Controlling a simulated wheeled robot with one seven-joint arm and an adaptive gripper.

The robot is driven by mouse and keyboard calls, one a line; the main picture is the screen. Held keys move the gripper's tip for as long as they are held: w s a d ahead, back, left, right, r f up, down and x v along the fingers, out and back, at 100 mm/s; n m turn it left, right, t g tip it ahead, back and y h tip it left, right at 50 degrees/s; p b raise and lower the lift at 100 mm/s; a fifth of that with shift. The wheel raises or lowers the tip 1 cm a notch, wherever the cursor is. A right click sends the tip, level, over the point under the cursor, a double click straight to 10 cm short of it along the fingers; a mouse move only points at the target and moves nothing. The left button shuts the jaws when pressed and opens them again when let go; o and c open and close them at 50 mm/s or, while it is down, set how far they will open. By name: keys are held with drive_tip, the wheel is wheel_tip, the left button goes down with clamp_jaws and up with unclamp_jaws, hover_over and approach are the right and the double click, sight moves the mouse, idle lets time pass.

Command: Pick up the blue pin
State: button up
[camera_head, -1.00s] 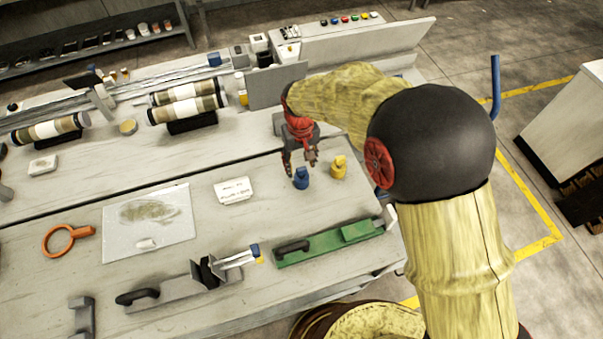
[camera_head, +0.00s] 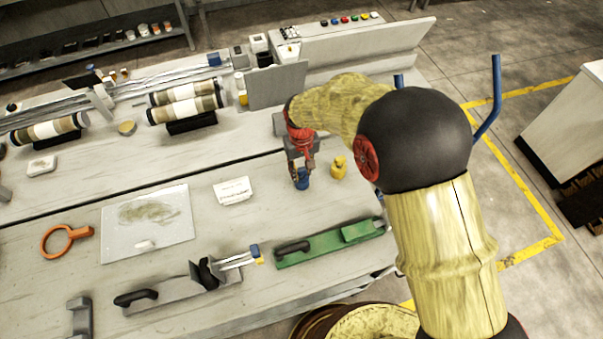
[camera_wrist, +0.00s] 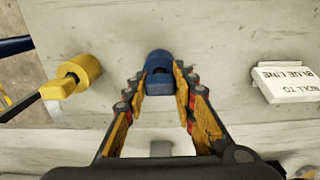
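The blue pin (camera_head: 302,184) stands on the grey bench top, left of the yellow pin (camera_head: 339,167). My gripper (camera_head: 302,172) points down over the blue pin in the head view, its fingers partly covering the pin. In the wrist view the blue pin (camera_wrist: 158,72) lies between the fingertips of my gripper (camera_wrist: 158,85), which are spread to either side of it. I cannot tell whether a fingertip touches it. The yellow pin (camera_wrist: 82,72) also shows at the left of the wrist view.
A white label card (camera_head: 233,190) lies left of the blue pin. A green fixture with a black handle (camera_head: 325,243) lies towards the front. A grey upright panel (camera_head: 277,86) stands behind. Bare bench surrounds the pin.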

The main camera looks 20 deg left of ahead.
clamp_jaws()
drive_tip(key=shift+r, duration=0.2)
